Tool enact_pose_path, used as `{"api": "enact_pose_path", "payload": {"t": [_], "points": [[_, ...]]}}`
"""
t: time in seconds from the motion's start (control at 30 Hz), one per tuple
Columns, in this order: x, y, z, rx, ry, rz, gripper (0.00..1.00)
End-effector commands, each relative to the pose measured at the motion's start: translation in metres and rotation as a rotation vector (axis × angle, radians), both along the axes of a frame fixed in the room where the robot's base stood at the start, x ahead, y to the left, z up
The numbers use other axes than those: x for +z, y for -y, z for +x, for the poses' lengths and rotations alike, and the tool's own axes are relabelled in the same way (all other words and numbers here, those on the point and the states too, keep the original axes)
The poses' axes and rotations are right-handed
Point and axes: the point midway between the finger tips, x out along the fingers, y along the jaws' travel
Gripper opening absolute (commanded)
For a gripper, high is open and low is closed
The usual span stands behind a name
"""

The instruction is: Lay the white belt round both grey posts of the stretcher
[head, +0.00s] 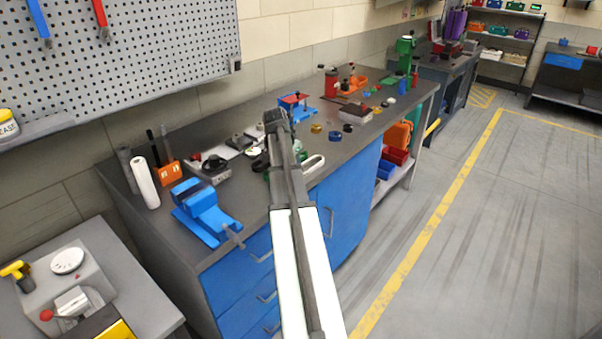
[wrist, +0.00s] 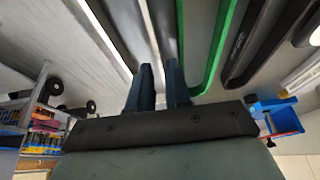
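The white belt (head: 313,163) is a pale oblong loop on the workbench, just right of my arm in the head view. In the wrist view a pale strip (wrist: 150,35), which looks like one side of it, runs in between the fingertips. My gripper (wrist: 161,72) has its two dark fingers a narrow gap apart around that strip. I cannot tell whether they press on it. In the head view my arm hides the fingers. I cannot clearly make out the stretcher's two grey posts.
A green belt (wrist: 215,60) and a black belt (wrist: 245,45) lie right of the fingers. A blue vise-like device (head: 207,215) stands at the bench's near end, with a white roll (head: 145,183) behind it. Small parts and a red-and-blue device (head: 293,102) crowd the bench further back.

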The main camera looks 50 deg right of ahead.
Motion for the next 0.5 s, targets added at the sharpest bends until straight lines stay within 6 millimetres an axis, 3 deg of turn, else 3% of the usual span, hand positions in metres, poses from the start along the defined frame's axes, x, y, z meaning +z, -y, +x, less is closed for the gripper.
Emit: {"api": "enact_pose_path", "payload": {"t": [0.17, 0.4, 0.5], "points": [[-0.018, 0.008, 0.0, -0.001, 0.0, 0.0, 0.18], [-0.019, 0.008, 0.0, -0.001, 0.001, -0.001, 0.18], [-0.019, 0.008, 0.0, -0.001, 0.001, -0.001, 0.09]]}}
